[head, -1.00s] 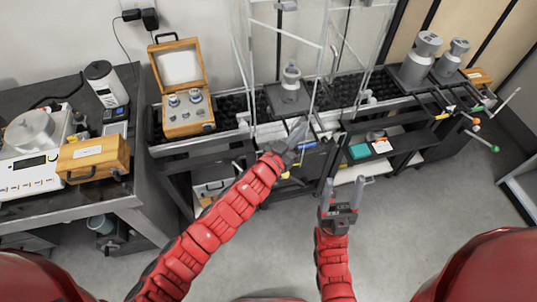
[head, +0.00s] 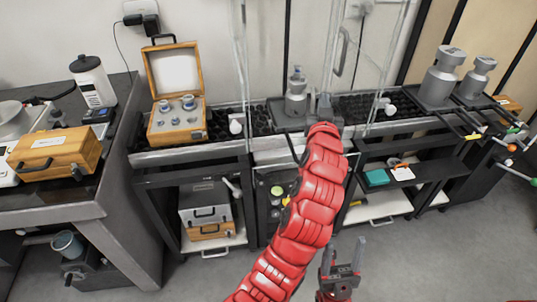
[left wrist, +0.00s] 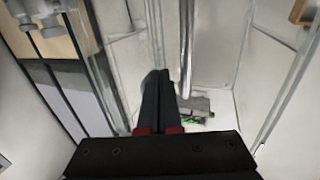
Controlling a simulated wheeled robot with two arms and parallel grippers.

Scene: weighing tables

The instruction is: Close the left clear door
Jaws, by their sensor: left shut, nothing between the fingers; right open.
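A clear-walled enclosure stands on the middle bench, around a metal weight (head: 297,96). Narrow clear panel edges (head: 240,70) rise at its left; I take these for the left clear door, but its exact angle is hard to tell. A handle (head: 341,52) shows on a clear panel right of the weight. My left gripper (head: 325,101) is shut and empty, just right of the weight; my arm hides part of the enclosure's front. In the left wrist view the shut fingers (left wrist: 157,95) point past an upright metal bar (left wrist: 186,50). My right gripper (head: 344,254) is open and empty, low in front.
An open wooden weight box (head: 176,100) sits left of the enclosure. White knobs (head: 236,124) stand by the bench's front. Large metal weights (head: 440,75) stand on the right. A closed wooden case (head: 55,150) lies on the left table. Floor in front is clear.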

